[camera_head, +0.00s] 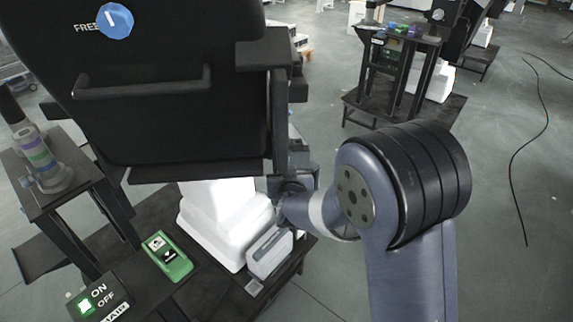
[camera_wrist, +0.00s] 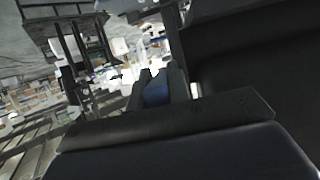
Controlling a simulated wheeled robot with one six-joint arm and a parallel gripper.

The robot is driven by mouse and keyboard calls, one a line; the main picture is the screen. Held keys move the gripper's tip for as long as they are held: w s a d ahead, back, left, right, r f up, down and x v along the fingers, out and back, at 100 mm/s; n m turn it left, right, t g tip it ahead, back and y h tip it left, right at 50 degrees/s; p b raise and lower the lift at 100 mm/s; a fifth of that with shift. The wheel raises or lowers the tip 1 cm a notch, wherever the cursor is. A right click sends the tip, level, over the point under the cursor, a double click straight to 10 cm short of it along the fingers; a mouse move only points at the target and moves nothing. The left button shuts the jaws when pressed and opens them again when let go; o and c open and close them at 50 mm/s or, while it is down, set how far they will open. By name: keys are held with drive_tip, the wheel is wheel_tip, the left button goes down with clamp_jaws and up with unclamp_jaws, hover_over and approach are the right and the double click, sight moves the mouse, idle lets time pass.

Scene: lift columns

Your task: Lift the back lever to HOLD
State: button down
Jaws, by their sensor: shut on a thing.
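In the wrist view a blue piece (camera_wrist: 157,91), which I take to be the back lever's handle, sits between the two fingers of my gripper (camera_wrist: 158,84). The fingers are shut on it. In the head view my arm reaches to the right side of the black seat back (camera_head: 180,120), and the fingertips and lever are hidden there. A blue round knob (camera_head: 115,20) with a white mark and the word FREE beside it is at the top of the seat back. No HOLD label can be read.
A black bar handle (camera_head: 145,84) crosses the seat back. Below stand a white pedestal (camera_head: 222,222), a green box (camera_head: 167,257) and a lit ON/OFF switch (camera_head: 86,303). A banded cylinder (camera_head: 40,157) is at left. The floor at right is open, with a black cable (camera_head: 514,160).

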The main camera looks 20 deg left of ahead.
drive_tip(key=shift+w+a+r+p, duration=0.15)
drive_tip(key=shift+r+p, duration=0.1)
drive_tip(key=shift+r, duration=0.65)
drive_tip(key=shift+w+r+p, duration=0.1)
drive_tip(key=shift+r+p, duration=0.1)
drive_tip(key=shift+r, duration=0.65)
drive_tip(key=c, duration=1.4)
unclamp_jaws()
drive_tip(key=shift+f, duration=0.15)
drive_tip(key=shift+o, duration=0.4)
drive_tip(key=shift+s, duration=0.1)
drive_tip(key=shift+s, duration=0.1)
drive_tip(key=s+d, duration=0.3)
drive_tip(key=s, duration=0.4)
drive_tip(key=s+d+r+b, duration=0.1)
drive_tip(key=s+d, duration=0.2)
drive_tip(key=s, duration=0.5)
drive_tip(key=shift+d+r, duration=0.3)
